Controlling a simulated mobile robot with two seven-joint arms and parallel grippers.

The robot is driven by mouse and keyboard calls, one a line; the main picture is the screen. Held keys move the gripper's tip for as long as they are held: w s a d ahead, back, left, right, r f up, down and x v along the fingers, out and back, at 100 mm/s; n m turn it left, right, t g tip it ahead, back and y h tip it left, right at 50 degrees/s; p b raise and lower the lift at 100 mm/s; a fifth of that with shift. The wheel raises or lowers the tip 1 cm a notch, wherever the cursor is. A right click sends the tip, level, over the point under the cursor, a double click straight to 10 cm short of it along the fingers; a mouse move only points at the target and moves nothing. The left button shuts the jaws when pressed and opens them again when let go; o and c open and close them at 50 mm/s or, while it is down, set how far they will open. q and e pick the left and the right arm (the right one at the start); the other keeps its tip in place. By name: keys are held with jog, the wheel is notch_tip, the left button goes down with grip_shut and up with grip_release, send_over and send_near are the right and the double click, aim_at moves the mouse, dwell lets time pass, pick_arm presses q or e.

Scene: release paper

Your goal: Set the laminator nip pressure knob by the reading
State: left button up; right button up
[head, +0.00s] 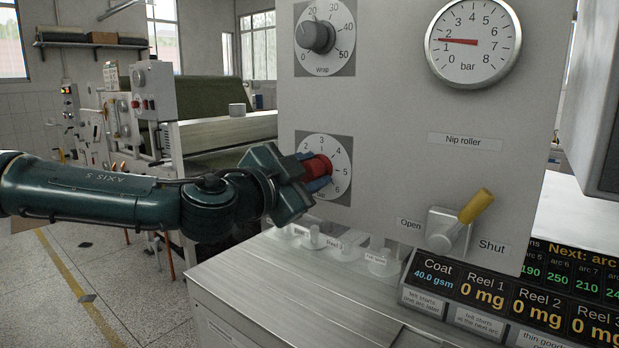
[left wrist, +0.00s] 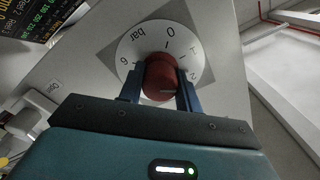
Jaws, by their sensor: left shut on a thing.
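The red nip pressure knob (head: 319,165) sits on a white dial marked in bar (head: 342,158) on the grey panel. My left gripper (head: 316,172) is shut on this knob from the left. In the left wrist view, its two blue fingers flank the red knob (left wrist: 161,78), and the dial (left wrist: 136,43) shows 0, 1, 2 and 6 around it. The knob's pointer is hard to make out. A round bar gauge (head: 473,42) at the upper right has a red needle between 1 and 2, close to 2. My right gripper is not in view.
A grey wrap knob (head: 316,36) is above. A yellow-handled nip roller lever (head: 474,207) sits lower right, between Open and Shut labels. A display (head: 471,290) and a metal ledge (head: 270,290) with small tagged pegs lie below.

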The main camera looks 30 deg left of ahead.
pick_arm(q)
jog(key=shift+f+m+b, duration=0.1)
jog(key=shift+m+b, duration=0.35)
jog(key=shift+m, duration=0.45)
jog(key=m+b, duration=0.1)
jog(key=m, duration=0.1)
jog(key=shift+m, duration=1.3)
jog(key=m+b, duration=0.1)
jog(key=m, duration=0.2)
jog(key=shift+m, duration=0.7)
jog(key=shift+b, duration=0.3)
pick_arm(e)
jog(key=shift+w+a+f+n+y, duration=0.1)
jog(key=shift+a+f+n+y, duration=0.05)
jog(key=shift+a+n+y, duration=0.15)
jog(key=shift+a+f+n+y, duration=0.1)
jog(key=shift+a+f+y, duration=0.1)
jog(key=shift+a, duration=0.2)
pick_arm(q)
jog(key=shift+m, duration=0.3)
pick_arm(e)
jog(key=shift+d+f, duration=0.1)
